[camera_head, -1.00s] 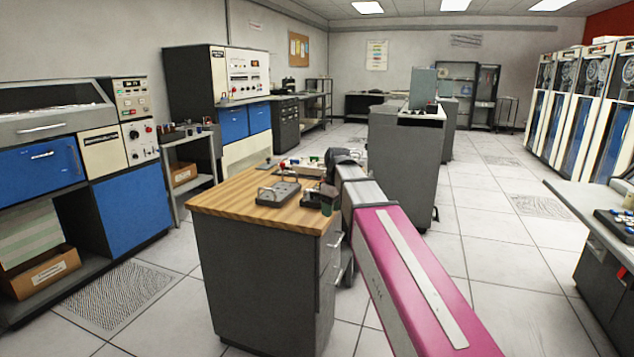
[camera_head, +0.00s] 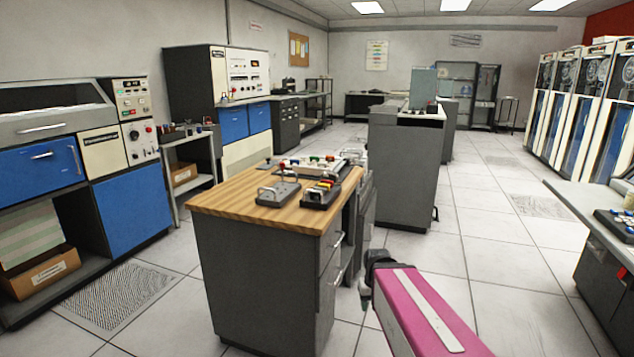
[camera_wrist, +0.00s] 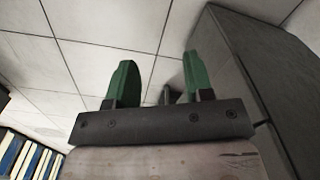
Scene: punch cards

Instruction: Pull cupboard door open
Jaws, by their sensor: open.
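The grey desk (camera_head: 255,270) with a wooden top stands in the middle of the head view. Its right side has metal handles (camera_head: 338,240) on grey fronts. A second grey pedestal (camera_head: 367,210) shows at its far right end. I cannot tell for sure which front is the cupboard door. My gripper (camera_head: 366,288) is low at the desk's right, partly hidden by my arm. In the wrist view my gripper (camera_wrist: 158,58) is open, its green fingers apart. A small dark piece shows between them, too unclear to name. A dark grey cabinet side (camera_wrist: 240,60) is close at the right.
Switch boxes (camera_head: 320,193) and other small devices lie on the desk top. A grey cabinet (camera_head: 405,165) stands behind. A bench (camera_head: 590,225) is at the right edge. Tiled floor (camera_head: 480,230) is free between them.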

